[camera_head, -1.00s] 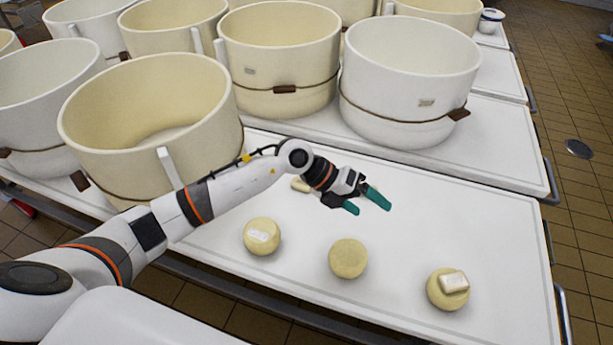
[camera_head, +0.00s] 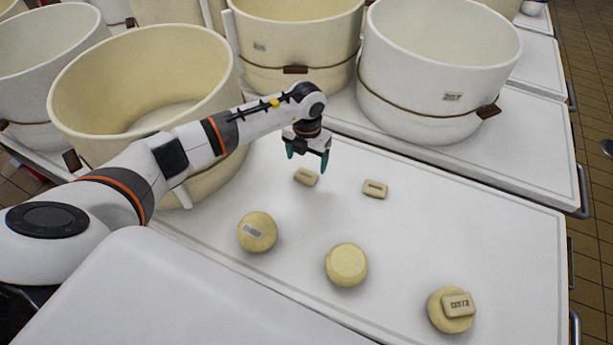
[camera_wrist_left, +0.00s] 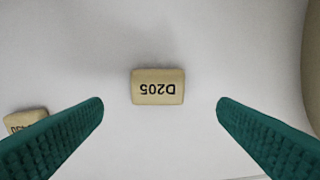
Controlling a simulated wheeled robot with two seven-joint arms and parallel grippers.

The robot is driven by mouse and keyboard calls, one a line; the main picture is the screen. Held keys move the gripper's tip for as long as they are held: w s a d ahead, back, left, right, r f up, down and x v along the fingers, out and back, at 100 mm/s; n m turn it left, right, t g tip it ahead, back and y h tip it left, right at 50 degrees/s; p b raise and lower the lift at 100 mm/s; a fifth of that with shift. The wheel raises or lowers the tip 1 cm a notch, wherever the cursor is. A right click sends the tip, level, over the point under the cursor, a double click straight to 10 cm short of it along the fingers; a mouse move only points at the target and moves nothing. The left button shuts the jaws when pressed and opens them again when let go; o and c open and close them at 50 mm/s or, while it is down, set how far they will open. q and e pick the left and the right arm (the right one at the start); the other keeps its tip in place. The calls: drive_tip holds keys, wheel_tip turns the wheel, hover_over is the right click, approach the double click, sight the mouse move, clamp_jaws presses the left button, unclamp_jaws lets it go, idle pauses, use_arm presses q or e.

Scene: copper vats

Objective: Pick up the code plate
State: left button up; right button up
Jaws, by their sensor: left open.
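A small pale-yellow code plate (camera_head: 306,177) lies flat on the white table, just below my left gripper (camera_head: 308,158). The left wrist view shows a plate (camera_wrist_left: 158,87) reading D205 upside down, centred ahead of the gap between my green fingers (camera_wrist_left: 160,112). My left gripper is open and empty, pointing down, with the plate not touched. A second code plate (camera_head: 375,189) lies to the right; a plate (camera_wrist_left: 25,121) is partly cut off at the left of the wrist view. Another plate (camera_head: 459,304) rests on the right-hand round cheese (camera_head: 437,318). My right gripper is out of view.
Two more round cheeses, one with a grey label (camera_head: 257,232) and one bare (camera_head: 347,265), sit on the table (camera_head: 480,225) nearer the front. Large cream vats stand behind, one marked 207 (camera_head: 430,75); another vat (camera_head: 140,85) stands left behind my arm.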

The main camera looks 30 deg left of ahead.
sight(308, 173)
use_arm(q)
wheel_tip(308, 173, down, 5)
drive_tip(key=shift+d+f+b, duration=0.15)
drive_tip(key=shift+b, duration=0.2)
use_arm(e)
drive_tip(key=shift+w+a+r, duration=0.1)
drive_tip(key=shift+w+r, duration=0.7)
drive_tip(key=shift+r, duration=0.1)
use_arm(q)
drive_tip(key=c, duration=1.1)
